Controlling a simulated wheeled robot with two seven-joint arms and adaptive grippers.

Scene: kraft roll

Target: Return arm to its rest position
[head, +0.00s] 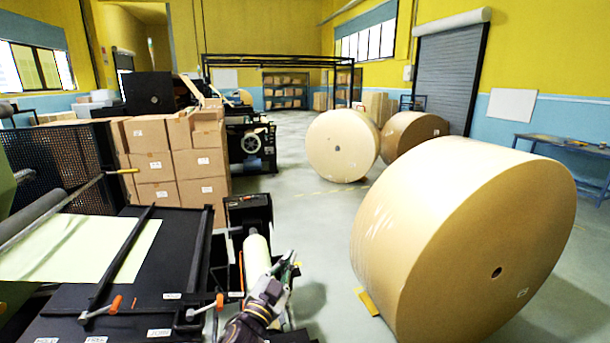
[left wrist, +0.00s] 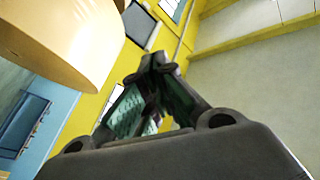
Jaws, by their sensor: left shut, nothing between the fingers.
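My left gripper (head: 288,262) is at the bottom middle of the head view, beside the right end of the black machine. Its fingers are shut and empty. In the left wrist view the closed fingers (left wrist: 150,95) point up and away, with a kraft roll (left wrist: 65,40) at the upper left and the yellow wall behind. My right gripper is not in the head view. The large kraft roll (head: 460,240) stands on the floor to the right of my left gripper, apart from it.
The black machine (head: 150,270) with a pale sheet and orange-handled levers fills the lower left. Stacked cartons (head: 175,165) stand behind it. Two more kraft rolls (head: 342,145) (head: 410,135) stand farther back. A blue bench (head: 570,150) is at the right. Grey floor (head: 300,215) lies open between machine and rolls.

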